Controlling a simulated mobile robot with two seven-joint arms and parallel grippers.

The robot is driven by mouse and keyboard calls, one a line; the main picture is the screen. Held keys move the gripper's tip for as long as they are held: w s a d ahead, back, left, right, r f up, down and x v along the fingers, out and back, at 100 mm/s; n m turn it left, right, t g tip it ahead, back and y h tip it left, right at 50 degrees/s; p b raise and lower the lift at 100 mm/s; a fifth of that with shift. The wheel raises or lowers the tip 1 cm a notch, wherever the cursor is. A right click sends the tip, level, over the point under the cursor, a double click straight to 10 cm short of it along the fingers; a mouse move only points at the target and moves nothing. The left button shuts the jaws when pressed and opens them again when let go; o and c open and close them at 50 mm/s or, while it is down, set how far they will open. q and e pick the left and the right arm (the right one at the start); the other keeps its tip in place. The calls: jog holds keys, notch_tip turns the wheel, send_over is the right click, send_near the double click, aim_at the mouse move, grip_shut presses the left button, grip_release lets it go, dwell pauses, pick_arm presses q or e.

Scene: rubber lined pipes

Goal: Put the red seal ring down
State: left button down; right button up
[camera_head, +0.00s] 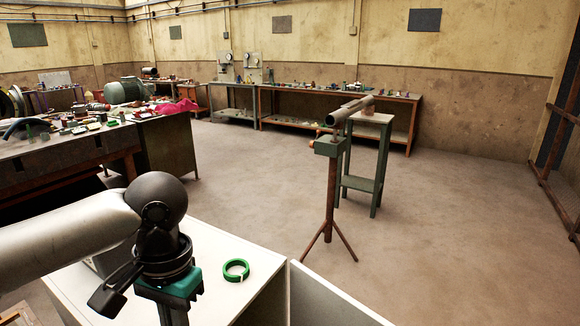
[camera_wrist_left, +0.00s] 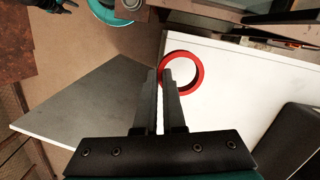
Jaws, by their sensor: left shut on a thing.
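The red seal ring (camera_wrist_left: 200,72) shows in the left wrist view, at the fingertips of my left gripper (camera_wrist_left: 164,78). The gripper is shut on the ring's near left side. The ring is over or against a white surface (camera_wrist_left: 235,90); I cannot tell whether it touches. In the head view my left wrist points down at the white top (camera_head: 222,247); the fingertips are cut off by the lower edge, and the red ring does not show. My right gripper is in neither view.
A green ring (camera_head: 236,270) lies on the white top, right of my left wrist in the head view. A dark box (camera_wrist_left: 293,140) is at the right of the wrist view. A pipe stand (camera_head: 331,190) and a green stool (camera_head: 362,186) stand beyond on open floor. A cluttered bench (camera_head: 60,150) is left.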

pick_arm(q)
notch_tip(320, 180, up, 6)
jog(key=n+p, duration=0.3)
jog(key=p, duration=0.4)
notch_tip(320, 180, down, 8)
jog(key=b, duration=0.8)
jog(key=shift+s+d+f+b, duration=0.15)
jog(key=shift+s+d+b, duration=0.2)
jog(key=shift+s, duration=0.1)
